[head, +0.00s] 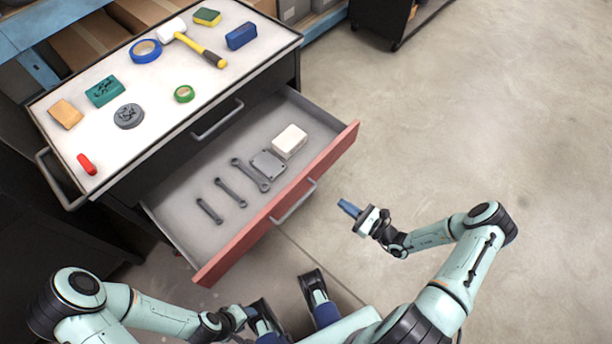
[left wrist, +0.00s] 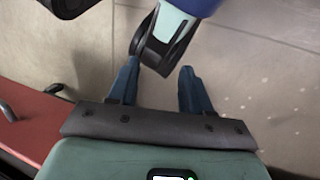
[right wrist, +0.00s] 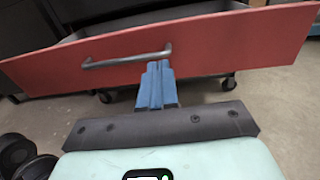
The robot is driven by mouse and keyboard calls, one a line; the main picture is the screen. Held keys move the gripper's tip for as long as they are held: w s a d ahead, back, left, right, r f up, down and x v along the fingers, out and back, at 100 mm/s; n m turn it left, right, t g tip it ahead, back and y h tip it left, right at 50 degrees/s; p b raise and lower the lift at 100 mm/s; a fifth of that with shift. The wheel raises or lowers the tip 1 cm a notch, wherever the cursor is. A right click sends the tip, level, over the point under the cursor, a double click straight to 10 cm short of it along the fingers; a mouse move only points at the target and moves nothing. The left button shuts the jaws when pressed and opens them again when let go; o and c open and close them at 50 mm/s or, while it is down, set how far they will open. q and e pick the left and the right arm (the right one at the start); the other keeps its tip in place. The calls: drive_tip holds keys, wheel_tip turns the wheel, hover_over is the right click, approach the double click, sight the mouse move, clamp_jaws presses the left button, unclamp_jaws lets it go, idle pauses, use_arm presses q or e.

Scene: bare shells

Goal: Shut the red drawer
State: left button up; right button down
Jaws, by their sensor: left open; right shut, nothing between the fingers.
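The red drawer (head: 330,150) is pulled well out of the dark tool cabinet. Its red front with a grey bar handle (head: 294,202) faces my body. In the right wrist view the red front (right wrist: 215,45) and the handle (right wrist: 127,58) fill the upper part. My right gripper (head: 350,208) is shut and empty, to the right of the drawer front and apart from it in the head view. In the right wrist view its fingertips (right wrist: 156,70) overlap the handle's right part; contact cannot be told. My left gripper (left wrist: 155,85) is open and empty, low near my base; the red front's edge shows at left.
Several wrenches, a grey plate (head: 268,164) and a white block (head: 290,140) lie in the drawer. The cabinet's white top (head: 150,95) holds a mallet (head: 200,45), tape rolls and blocks. Open concrete floor (head: 450,120) lies to the right.

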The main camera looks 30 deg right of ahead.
drive_tip(key=d, duration=0.1)
drive_tip(key=b, duration=0.2)
approach(310, 173)
drive_tip(key=shift+m+h, duration=0.3)
drive_tip(key=shift+h, duration=0.1)
drive_tip(key=x, duration=0.6)
drive_tip(key=shift+w+a+r, duration=0.1)
drive_tip(key=shift+w+a, duration=0.15)
drive_tip(key=shift+a, duration=0.2)
use_arm(q)
drive_tip(key=shift+t, duration=0.7)
drive_tip(key=w+f, duration=0.1)
drive_tip(key=w+a+f, duration=0.1)
drive_tip(key=w+f, duration=0.1)
drive_tip(key=shift+w+a, duration=0.3)
drive_tip(key=shift+a, duration=0.05)
drive_tip(key=shift+r, duration=0.15)
use_arm(e)
drive_tip(key=shift+w, duration=0.15)
